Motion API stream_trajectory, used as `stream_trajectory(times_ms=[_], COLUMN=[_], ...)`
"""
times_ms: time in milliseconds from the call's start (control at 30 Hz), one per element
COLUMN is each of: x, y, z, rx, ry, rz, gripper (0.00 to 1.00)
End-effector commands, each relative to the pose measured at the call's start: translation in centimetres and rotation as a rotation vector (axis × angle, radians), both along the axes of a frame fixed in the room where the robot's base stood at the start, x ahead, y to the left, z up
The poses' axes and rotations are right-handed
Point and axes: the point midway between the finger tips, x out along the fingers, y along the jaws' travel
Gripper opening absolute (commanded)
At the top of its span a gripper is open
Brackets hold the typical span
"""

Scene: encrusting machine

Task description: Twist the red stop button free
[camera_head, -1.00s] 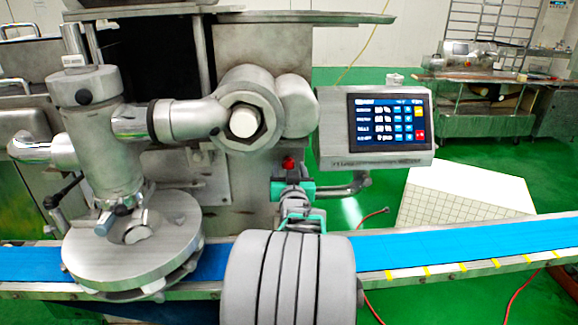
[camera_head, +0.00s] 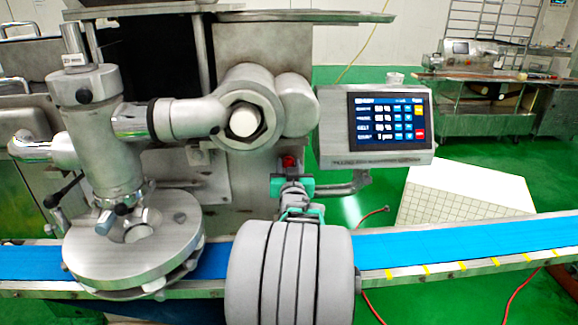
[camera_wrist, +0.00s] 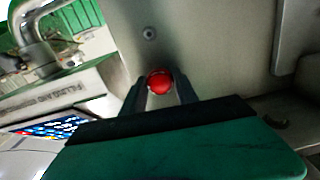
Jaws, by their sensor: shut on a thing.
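The red stop button (camera_wrist: 160,82) sits on the machine's grey metal face, between my gripper's two dark fingers in the wrist view. In the head view the button (camera_head: 288,161) shows as a small red spot just above my gripper (camera_head: 290,176). My gripper (camera_wrist: 160,92) is shut on the button, with a finger at its left and right sides. The lower part of the button's base is hidden by the fingers and the green gripper body. I cannot tell from the pictures how far the button is turned.
A control panel with a lit screen (camera_head: 385,120) stands right of the button, with a metal pipe (camera_head: 345,186) below it. The blue conveyor belt (camera_head: 460,238) runs across in front. A heavy round machine head (camera_head: 243,115) hangs above left of the button.

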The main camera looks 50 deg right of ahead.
Motion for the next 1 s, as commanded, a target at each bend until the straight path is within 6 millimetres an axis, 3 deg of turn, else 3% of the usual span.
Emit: stream_trajectory(times_ms=[600, 633, 900, 1000], x=[0.02, 0.02, 0.03, 0.03], y=[-0.01, -0.01, -0.01, -0.02], z=[-0.05, -0.05, -0.03, -0.02], rx=[0.041, 0.041, 0.04, 0.04], ry=[-0.045, -0.045, -0.044, -0.044], rz=[0.001, 0.001, 0.001, 0.001], gripper=[0.0, 0.36, 0.57, 0.57])
